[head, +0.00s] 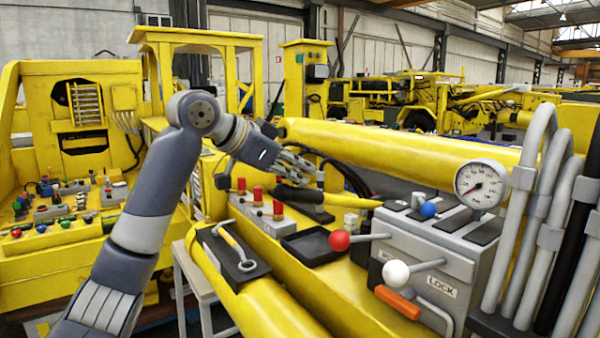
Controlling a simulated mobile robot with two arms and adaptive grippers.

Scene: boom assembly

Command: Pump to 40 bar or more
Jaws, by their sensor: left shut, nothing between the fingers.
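My left gripper (303,166) is shut and empty. It is just above a black handle grip (294,194) on a yellow lever (352,201) that runs right towards the grey valve block; I cannot tell whether they touch. The lever looks like the pump lever and lies nearly level. A round white pressure gauge (482,185) stands on the grey block (425,250). Its needle points to the lower left, but its figures are too small to read. My right gripper is not in view.
The block carries a red-knobbed lever (340,240), a white-knobbed lever (396,273), a blue knob (428,209) and an orange handle (397,302). Red-capped buttons (257,196) and a black tray (312,246) sit left of it. Grey pipes (527,210) stand at right.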

